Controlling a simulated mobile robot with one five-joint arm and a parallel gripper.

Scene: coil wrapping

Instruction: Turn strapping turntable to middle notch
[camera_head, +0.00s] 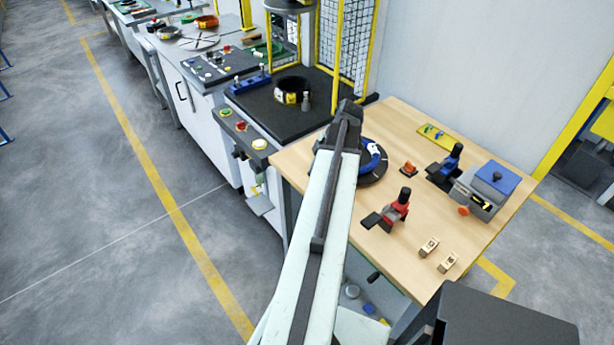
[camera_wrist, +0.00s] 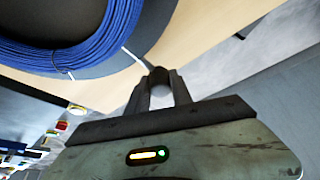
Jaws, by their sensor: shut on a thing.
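The strapping turntable (camera_head: 374,177) is a dark disc on the wooden table, with a blue coil (camera_head: 378,157) lying on it. My arm covers its left part in the head view. In the wrist view the dark disc (camera_wrist: 115,62) and blue coil (camera_wrist: 65,55) fill the upper left, with a white line on the disc near its rim. My gripper (camera_wrist: 158,88) is at the rim, its two fingers shut on a small dark round knob (camera_wrist: 159,74). The fingertips are hidden in the head view. I cannot make out the notches.
Right of the turntable stand a red tool (camera_head: 393,212), a blue tool (camera_head: 446,163) and a grey box with a blue lid (camera_head: 492,178). Small tagged blocks (camera_head: 437,254) lie near the front edge. A yellow-framed machine (camera_head: 285,115) stands behind left. The floor at left is clear.

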